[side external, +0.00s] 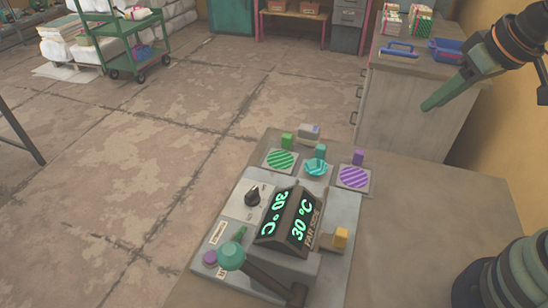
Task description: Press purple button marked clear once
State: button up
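A small round purple button (210,257) sits at the near left corner of the grey control panel (232,205). Small pale labels lie near it, too small to read here. A teal ball-topped lever (231,256) stands just right of the button and does not cover it. My gripper (428,106) is at the upper right, high above and well apart from the button, its green fingers pointing down and left. The fingers overlap from this side, so I cannot tell whether they are open. Nothing shows between them.
The bench (410,218) right of the panel is clear.

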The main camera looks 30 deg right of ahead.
grip_shut()
dwell(1.4)
